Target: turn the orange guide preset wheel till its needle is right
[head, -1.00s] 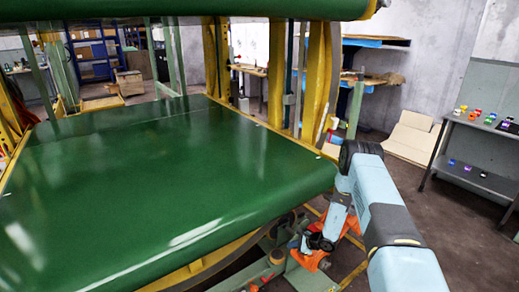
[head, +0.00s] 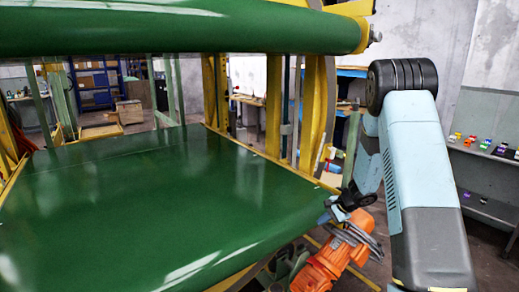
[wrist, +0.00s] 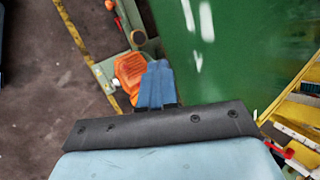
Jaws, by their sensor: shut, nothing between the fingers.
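My gripper shows in the wrist view as blue fingers (wrist: 155,85), close together with nothing between them. In the head view my wrist hangs by the right front edge of the green belt, above an orange motor-like body (head: 330,262). The orange body also shows in the wrist view (wrist: 130,72), partly behind my fingers; I cannot tell whether they touch. A small orange part (wrist: 109,5) is cut off at the top of the wrist view. I cannot make out the preset wheel or its needle for certain.
The wide green belt (head: 150,200) fills the left, with a green roller (head: 180,28) above it. Yellow posts (head: 273,105) stand behind. A grey shelf with small coloured objects (head: 485,147) is at the right. Bare floor (wrist: 50,80) lies left in the wrist view.

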